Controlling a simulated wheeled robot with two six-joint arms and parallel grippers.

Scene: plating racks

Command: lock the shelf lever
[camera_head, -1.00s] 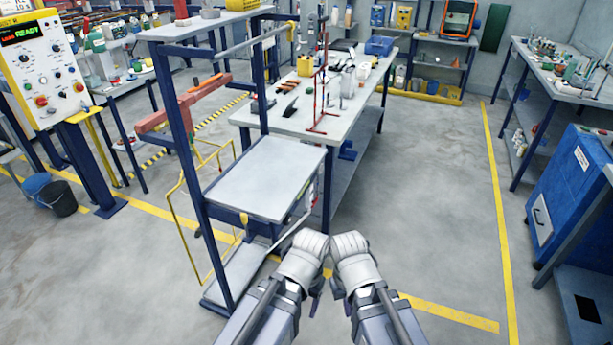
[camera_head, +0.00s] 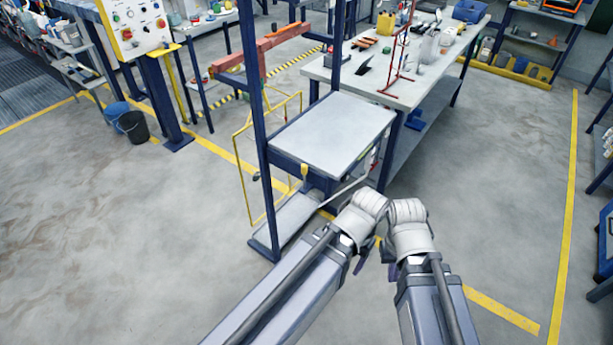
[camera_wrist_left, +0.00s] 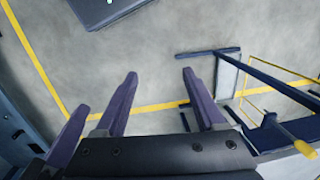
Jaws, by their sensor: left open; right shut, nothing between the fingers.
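The shelf rack has dark blue posts and a pale grey shelf (camera_head: 330,130), standing ahead in the head view. A yellow handle (camera_head: 304,171) hangs below the shelf's near edge. A yellow grip (camera_wrist_left: 296,138) also shows at the lower right of the left wrist view; I cannot tell whether it is the lever. My left gripper (camera_wrist_left: 160,75) is open and empty, its purple fingers above bare floor. My right gripper (camera_head: 390,262) is shut and empty, beside the left one. Both are apart from the rack, to its near right; the wrists partly hide their fingers in the head view.
A workbench (camera_head: 425,85) with tools stands behind the rack at right. A control panel (camera_head: 135,25) stands at the back left, with a black bucket (camera_head: 133,126) and a blue bucket (camera_head: 115,112) nearby. Open floor lies left and right, crossed by yellow lines.

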